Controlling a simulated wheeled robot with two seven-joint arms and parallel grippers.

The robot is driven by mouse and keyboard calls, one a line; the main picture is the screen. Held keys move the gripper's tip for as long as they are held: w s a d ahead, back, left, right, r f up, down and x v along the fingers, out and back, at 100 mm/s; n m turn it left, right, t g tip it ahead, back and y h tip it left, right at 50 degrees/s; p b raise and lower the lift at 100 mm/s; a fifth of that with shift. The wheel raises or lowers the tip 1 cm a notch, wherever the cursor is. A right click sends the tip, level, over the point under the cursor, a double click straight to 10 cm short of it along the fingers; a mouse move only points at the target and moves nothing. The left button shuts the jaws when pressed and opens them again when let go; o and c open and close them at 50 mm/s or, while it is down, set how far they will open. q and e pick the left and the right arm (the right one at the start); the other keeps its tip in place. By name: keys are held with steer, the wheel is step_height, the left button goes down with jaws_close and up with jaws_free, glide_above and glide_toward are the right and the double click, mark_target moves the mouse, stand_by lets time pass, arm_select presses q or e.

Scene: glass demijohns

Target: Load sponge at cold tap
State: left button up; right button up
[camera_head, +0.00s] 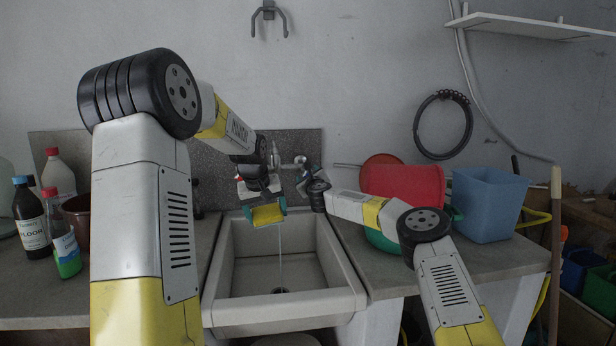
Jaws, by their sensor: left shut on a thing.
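My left gripper (266,207) is shut on a yellow sponge (268,216) and holds it above the sink, under the tap area. A thin stream of water (280,255) falls below the sponge to the drain. The metal tap (299,161) is on the wall behind, partly hidden by my grippers. My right gripper (304,182) is at the tap, just right of the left gripper. I cannot tell whether it touches a handle, or whether its fingers are open or shut.
The pale sink (337,274) is otherwise empty. Bottles (31,217) and a dark red pot stand on the left counter. A red tub (402,186), a green basin and a blue bin (486,205) crowd the right counter. A hose coil (443,127) hangs on the wall.

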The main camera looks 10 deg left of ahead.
steer(key=shift+s, duration=0.1)
steer(key=v, duration=1.1)
steer(key=shift+s, duration=0.35)
steer(key=shift+d, duration=0.15)
steer(key=w+a+m, duration=0.1)
steer(key=w+m, duration=0.1)
steer(key=w, duration=0.1)
steer(key=w+a+m, duration=0.1)
steer(key=w+m, duration=0.1)
steer(key=w, duration=0.2)
steer(key=w+a+m, duration=0.1)
steer(key=w+m, duration=0.1)
steer(key=w, duration=0.1)
steer(key=shift+w, duration=0.35)
stand_by(0.5)
